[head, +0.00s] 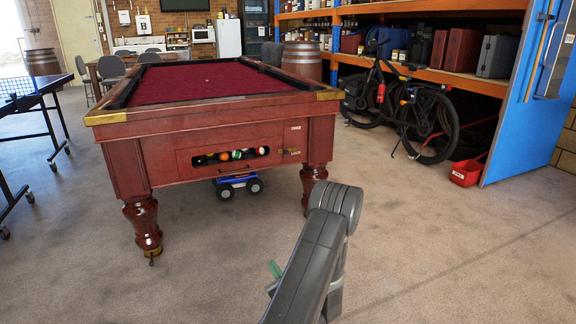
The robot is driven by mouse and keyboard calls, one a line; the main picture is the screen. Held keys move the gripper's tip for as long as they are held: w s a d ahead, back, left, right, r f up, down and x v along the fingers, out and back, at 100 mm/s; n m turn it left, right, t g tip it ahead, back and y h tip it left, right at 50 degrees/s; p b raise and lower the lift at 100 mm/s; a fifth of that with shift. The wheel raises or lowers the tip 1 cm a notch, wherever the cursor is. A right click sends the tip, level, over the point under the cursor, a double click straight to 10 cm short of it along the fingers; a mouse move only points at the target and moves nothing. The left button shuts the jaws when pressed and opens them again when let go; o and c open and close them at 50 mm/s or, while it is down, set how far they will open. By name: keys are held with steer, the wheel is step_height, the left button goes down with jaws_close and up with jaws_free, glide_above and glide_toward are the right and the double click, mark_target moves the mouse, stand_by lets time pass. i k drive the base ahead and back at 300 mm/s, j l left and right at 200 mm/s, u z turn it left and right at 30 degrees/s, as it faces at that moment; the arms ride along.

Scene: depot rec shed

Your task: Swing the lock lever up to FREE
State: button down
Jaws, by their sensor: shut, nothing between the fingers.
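The lock lever (284,151) is a small, dark brassy piece on the front panel of the pool table (222,112), right of the ball window. It looks roughly level, beside the lower label (292,152), which seems to read LOCK. A second small label (295,128) sits above it and seems to read FREE; the print is tiny. My grey arm rises from the bottom of the picture in front of the table's right leg, its bend below the lever and apart from it.
Several balls (233,155) show in the table's window. A blue toy truck (238,184) is on the floor under the table. A bicycle (405,112) and a red bin (466,173) stand at the right, a ping-pong table (35,88) at the left.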

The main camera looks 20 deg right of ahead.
mark_target(286, 151)
steer(key=i+l, duration=0.8)
steer(key=i, duration=0.2)
steer(key=i+l, duration=0.7)
steer(key=i, duration=0.1)
